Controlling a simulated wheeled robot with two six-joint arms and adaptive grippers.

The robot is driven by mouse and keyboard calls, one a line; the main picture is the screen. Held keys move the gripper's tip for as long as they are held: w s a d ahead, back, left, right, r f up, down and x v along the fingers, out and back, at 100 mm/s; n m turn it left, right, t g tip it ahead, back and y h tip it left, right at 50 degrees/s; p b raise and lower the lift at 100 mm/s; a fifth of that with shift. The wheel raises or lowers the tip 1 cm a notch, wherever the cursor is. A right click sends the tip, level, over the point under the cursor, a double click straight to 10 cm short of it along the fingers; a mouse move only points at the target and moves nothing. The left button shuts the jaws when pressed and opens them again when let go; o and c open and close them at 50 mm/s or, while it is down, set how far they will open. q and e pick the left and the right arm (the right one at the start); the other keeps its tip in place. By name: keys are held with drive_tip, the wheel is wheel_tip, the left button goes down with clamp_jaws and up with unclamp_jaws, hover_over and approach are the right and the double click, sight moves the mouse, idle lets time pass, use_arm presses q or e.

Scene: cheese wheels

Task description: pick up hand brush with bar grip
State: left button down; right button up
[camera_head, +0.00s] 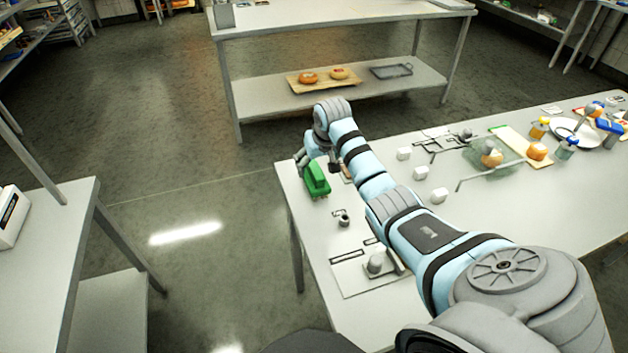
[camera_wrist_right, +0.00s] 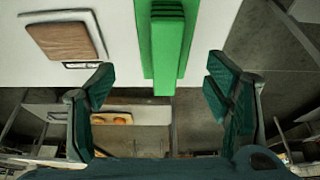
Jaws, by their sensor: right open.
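A green hand brush (camera_head: 317,181) lies at the far left corner of the long table, by its edge. My right gripper (camera_head: 314,163) is over that corner, right at the brush. In the right wrist view the brush (camera_wrist_right: 166,45) comes down from the top, and its near end lies in line with the gap between the fingers of my right gripper (camera_wrist_right: 160,103). The fingers are spread wide, one on each side, with clear space to the brush. Its bristles cannot be made out. My left gripper is not in view.
A brown pad (camera_wrist_right: 67,40) lies beside the brush. White blocks (camera_head: 421,173), a small dark item (camera_head: 344,220) and a board with a metal knob (camera_head: 376,264) share the table (camera_head: 480,215). A lower shelf (camera_head: 265,95) holds cheese wheels (camera_head: 308,78).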

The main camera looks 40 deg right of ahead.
drive_tip(key=x, duration=0.2)
drive_tip(key=b+x, duration=0.1)
drive_tip(key=x, duration=0.3)
drive_tip(key=shift+w+a+f+b, duration=0.1)
drive_tip(key=shift+a+f+b, duration=0.15)
drive_tip(key=shift+b, duration=0.1)
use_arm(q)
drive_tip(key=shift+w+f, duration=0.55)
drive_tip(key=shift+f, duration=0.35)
use_arm(e)
drive_tip(key=shift+r, duration=0.1)
drive_tip(key=shift+c, duration=0.4)
drive_tip(key=c, duration=1.3)
